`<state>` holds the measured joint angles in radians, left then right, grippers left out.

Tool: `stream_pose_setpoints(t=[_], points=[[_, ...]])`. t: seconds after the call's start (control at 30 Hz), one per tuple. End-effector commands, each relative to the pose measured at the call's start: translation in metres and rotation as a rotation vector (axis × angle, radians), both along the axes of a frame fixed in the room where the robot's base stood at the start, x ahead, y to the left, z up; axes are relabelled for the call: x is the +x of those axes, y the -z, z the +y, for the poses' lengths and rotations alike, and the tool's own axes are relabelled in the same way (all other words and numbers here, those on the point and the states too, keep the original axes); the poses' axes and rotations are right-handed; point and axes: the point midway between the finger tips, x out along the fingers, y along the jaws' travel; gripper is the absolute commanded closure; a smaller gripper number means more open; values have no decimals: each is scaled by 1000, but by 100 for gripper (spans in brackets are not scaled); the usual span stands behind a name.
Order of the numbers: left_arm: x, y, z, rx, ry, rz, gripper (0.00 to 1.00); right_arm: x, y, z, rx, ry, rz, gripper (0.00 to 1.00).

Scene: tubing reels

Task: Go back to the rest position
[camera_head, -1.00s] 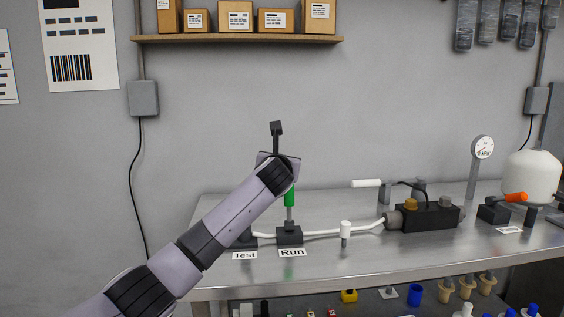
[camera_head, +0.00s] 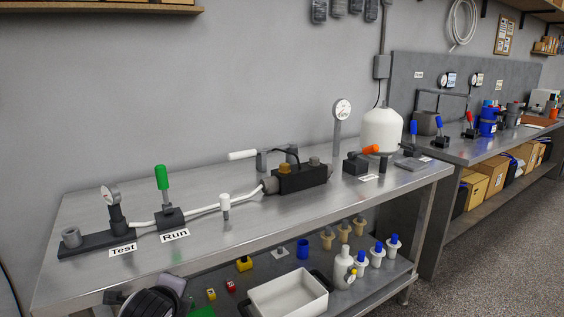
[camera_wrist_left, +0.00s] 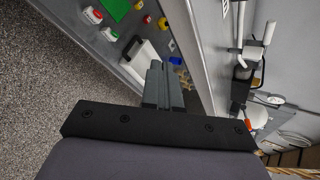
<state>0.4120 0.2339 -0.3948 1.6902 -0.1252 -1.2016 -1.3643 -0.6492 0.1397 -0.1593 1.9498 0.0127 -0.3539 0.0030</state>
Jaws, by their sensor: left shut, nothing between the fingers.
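My left gripper (camera_wrist_left: 163,86) shows in the left wrist view with its two grey fingers together and nothing between them. It points out over the front edge of the steel bench (camera_wrist_left: 205,50), apart from everything there. In the head view only a dark rounded piece of my left arm shows at the bottom left, below the bench top (camera_head: 240,225); the left gripper is not clear there. On the bench, the green-handled valve (camera_head: 162,178) stands upright behind the "Run" label (camera_head: 175,235), free of any gripper. My right gripper is not in view.
The lower shelf holds a white bin (camera_head: 288,297) and several small parts. Open floor (camera_head: 480,265) lies to the right.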

Motion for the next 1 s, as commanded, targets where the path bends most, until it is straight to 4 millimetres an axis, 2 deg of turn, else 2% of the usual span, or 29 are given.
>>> stream_pose_setpoints(t=[0.03, 0.1, 0.3, 0.43, 0.6, 0.9, 0.93, 1.0], points=[[-23, 18, -4, -93, -52, 32, 100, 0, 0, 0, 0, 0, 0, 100], [-51, 35, -7, -216, -137, 70, 100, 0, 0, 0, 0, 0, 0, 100], [-135, 74, -10, -537, -420, 182, 100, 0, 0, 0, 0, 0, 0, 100], [-191, 89, -8, -716, -635, 247, 100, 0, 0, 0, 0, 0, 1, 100], [-258, 96, -3, -896, -917, 311, 100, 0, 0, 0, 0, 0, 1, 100], [-344, 89, 6, -1070, -1327, 356, 100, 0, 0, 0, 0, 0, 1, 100], [-348, 89, 6, -1083, -1352, 355, 100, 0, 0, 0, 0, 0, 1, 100], [-335, 100, 3, -1114, -1309, 329, 100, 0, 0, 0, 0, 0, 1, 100]])
